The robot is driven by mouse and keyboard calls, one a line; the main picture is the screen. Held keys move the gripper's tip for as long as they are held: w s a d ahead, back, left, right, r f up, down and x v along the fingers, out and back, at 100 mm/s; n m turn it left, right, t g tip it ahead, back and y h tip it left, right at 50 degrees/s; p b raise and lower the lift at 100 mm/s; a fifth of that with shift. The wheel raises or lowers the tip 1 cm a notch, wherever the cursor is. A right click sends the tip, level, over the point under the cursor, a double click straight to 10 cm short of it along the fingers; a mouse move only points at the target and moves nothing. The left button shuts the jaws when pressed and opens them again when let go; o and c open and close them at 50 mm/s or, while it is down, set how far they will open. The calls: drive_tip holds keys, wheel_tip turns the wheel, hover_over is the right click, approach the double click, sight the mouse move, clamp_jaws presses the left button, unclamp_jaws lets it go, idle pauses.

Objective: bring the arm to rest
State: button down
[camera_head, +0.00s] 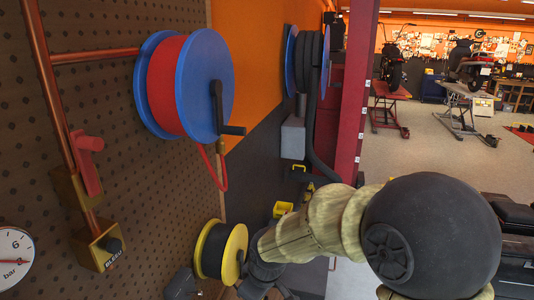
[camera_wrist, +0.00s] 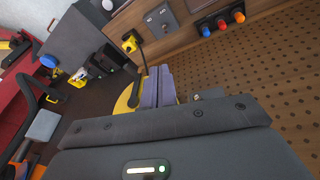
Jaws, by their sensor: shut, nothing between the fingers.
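My arm (camera_head: 310,228) reaches in from the lower right of the head view, with its wrist low beside the pegboard wall. In the wrist view my gripper (camera_wrist: 159,84) shows as two grey-purple fingers side by side, shut with nothing between them. The gripper's dark body with a green light fills the bottom of that view. A yellow reel (camera_head: 236,252) with a dark drum is close to my wrist in the head view. A yellow round edge (camera_wrist: 126,100) shows just behind the fingers in the wrist view. I cannot tell whether they touch.
A blue reel with red hose (camera_head: 182,85) sticks out from the pegboard (camera_head: 110,160) above my wrist. A copper pipe (camera_head: 55,105) with a red-handled valve runs down the left. A red post (camera_head: 344,90) stands beyond the wall. Open floor (camera_head: 425,150) with motorcycle lifts lies right.

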drive_tip(key=s+d+f+m+b, duration=0.3)
drive_tip(key=s+d+f+m, duration=0.1)
drive_tip(key=d, duration=0.5)
drive_tip(key=s+d+f+m+h+b, duration=0.1)
drive_tip(key=s+d+f+m+b, duration=0.2)
drive_tip(key=s+d+f+m, duration=0.2)
drive_tip(key=d+m, duration=0.2)
drive_tip(key=d, duration=0.2)
drive_tip(key=shift+s+f+h, duration=0.2)
drive_tip(key=shift+s+h, duration=0.05)
drive_tip(key=shift+h, duration=0.05)
